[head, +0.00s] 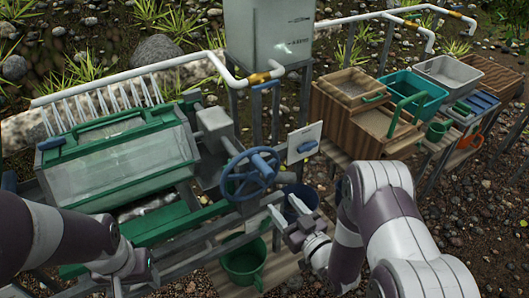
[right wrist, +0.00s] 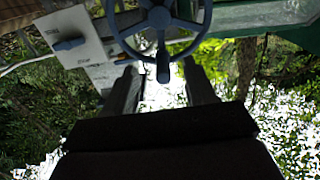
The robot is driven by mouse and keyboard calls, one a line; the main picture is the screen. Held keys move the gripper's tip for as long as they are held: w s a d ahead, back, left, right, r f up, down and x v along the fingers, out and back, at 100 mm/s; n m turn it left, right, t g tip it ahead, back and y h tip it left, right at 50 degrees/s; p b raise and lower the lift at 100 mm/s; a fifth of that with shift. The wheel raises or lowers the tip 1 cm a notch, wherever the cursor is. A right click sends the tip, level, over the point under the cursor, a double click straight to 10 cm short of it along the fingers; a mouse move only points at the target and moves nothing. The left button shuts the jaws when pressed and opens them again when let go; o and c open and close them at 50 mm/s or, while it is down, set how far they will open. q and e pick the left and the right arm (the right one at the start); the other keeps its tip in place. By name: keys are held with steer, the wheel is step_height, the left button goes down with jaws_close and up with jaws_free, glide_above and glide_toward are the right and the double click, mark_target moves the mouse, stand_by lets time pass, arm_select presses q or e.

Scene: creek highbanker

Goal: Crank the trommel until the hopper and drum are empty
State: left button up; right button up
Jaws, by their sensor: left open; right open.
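The trommel drum (head: 118,158), a clear cylinder in a green frame, lies at the left. A grey box-like chute (head: 215,128), possibly the hopper, sits at its right end; its inside is not visible. My right gripper (head: 287,222) is open and empty, below and right of the wheel. In the right wrist view the wheel (right wrist: 158,17) and handle (right wrist: 163,66) appear beyond the open fingers. My left gripper (head: 146,268) is low in front of the trommel, partly hidden.
A switch panel (head: 304,142) stands right of the wheel. A green bucket (head: 243,262) and a blue bucket (head: 301,198) stand below. A grey tank (head: 268,35) is behind. A bench with a wooden box (head: 346,125) and a teal tub (head: 413,94) is at the right.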

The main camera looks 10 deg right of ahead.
mark_target(271, 176)
step_height(271, 176, up, 5)
steer(key=p, duration=0.3)
steer(key=x, duration=0.3)
steer(key=b+x, duration=0.1)
steer(key=x, duration=0.2)
steer(key=b+x, duration=0.1)
steer(key=x, duration=0.1)
steer(key=shift+w+f, duration=0.3)
steer(key=shift+w, duration=0.15)
arm_select(q)
steer(key=shift+r+b, duration=0.35)
steer(key=shift+r, duration=0.55)
arm_select(e)
steer(key=shift+w+a+r, duration=0.2)
steer(key=shift+w, duration=0.4)
steer(key=c, duration=1)
